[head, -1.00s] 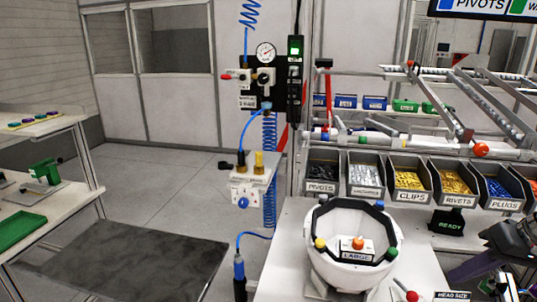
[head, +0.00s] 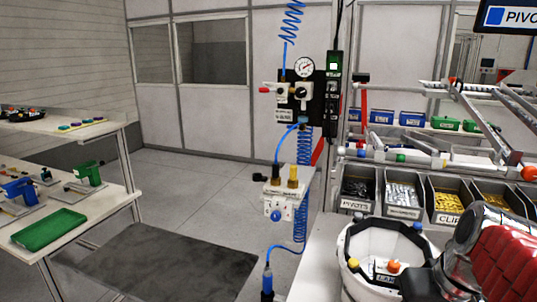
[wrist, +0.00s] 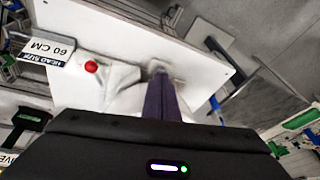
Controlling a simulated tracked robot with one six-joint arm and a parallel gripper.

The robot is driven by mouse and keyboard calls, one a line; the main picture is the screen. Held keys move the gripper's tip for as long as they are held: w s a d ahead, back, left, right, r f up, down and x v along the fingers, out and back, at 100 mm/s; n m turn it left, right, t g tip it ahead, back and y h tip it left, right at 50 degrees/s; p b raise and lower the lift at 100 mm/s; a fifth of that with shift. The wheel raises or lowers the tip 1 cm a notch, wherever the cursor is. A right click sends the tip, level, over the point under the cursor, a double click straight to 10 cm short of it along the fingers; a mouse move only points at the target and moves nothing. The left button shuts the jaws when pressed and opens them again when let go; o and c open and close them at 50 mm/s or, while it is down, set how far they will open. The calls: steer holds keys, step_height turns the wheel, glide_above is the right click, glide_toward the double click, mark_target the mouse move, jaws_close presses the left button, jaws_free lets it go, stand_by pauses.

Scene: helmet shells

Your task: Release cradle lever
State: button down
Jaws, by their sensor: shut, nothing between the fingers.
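The lever's red ball knob (wrist: 91,67) shows in the wrist view, left of my fingers, over a pale base on the white bench (wrist: 130,45). The white helmet shell (head: 352,270) stands at the bottom right of the head view, with an orange knob (head: 393,266) and a partly covered label inside. My red and silver arm (head: 490,250) hides its right side.
Parts bins (head: 402,200) stand behind the shell. A head size sign (wrist: 47,50) is at the left of the wrist view. A valve block (head: 280,205) with blue hoses hangs left of the bench. A green tray (head: 48,229) lies on the left table. The floor between is clear.

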steer(key=s+a+f+n+t, duration=0.1)
steer(key=s+a, duration=0.3)
steer(key=a, duration=0.6)
steer(key=shift+a+f+t+h, duration=0.25)
steer(key=shift+f+t+h, duration=0.2)
steer(key=shift+f, duration=0.3)
steer(key=c, duration=2.4)
jaws_free()
steer(key=shift+c, duration=0.2)
steer(key=o, duration=0.6)
steer(key=shift+o, duration=0.4)
steer(key=shift+a, duration=0.1)
